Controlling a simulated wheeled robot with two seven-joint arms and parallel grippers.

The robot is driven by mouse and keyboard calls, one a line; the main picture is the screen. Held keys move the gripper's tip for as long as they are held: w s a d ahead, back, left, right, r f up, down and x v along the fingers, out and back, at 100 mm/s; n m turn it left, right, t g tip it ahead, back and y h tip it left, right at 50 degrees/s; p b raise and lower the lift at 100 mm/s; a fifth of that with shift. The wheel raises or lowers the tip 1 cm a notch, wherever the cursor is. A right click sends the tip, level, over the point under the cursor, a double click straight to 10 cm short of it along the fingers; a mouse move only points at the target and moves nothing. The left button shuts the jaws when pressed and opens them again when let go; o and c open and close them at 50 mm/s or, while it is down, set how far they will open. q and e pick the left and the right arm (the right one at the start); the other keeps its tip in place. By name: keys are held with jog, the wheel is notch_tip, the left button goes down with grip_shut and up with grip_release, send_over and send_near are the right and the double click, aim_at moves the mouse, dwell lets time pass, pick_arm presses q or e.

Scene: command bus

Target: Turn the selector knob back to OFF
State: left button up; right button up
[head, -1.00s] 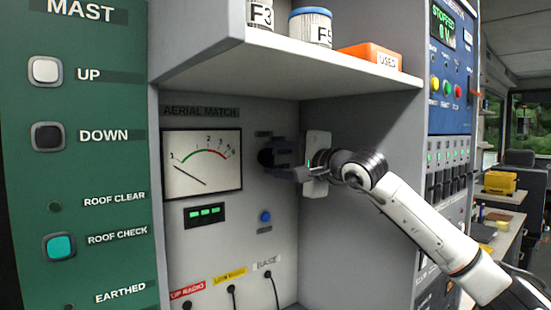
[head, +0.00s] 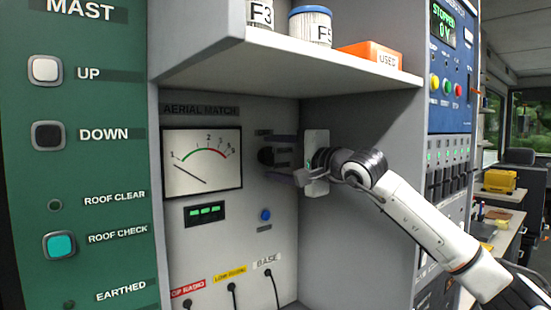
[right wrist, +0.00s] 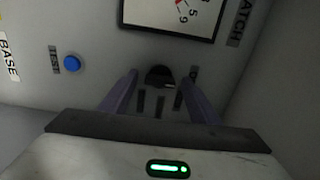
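The black selector knob (head: 266,156) is on the grey AERIAL MATCH panel, right of the meter. It also shows in the right wrist view (right wrist: 159,75), where a pale mark shows at its lower right edge. I cannot read its setting. My right gripper (head: 284,155) is open, with one finger above and one below the knob in the head view. In the right wrist view the fingers stand on either side of the knob, with gaps between. A small label (right wrist: 194,73) beside the knob is partly hidden by a finger. My left gripper is not in view.
The meter (head: 202,162) is left of the knob, its needle near the low end. A blue button (head: 265,215) is below. A shelf (head: 290,75) with tubs and an orange box overhangs the panel. A side wall (head: 365,130) stands right.

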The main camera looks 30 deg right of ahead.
jog(key=shift+s+f, duration=0.1)
jog(key=shift+s, duration=0.2)
jog(key=s+b, duration=0.4)
jog(key=s, duration=0.5)
jog(key=shift+s+d, duration=0.35)
jog(key=shift+d, duration=0.05)
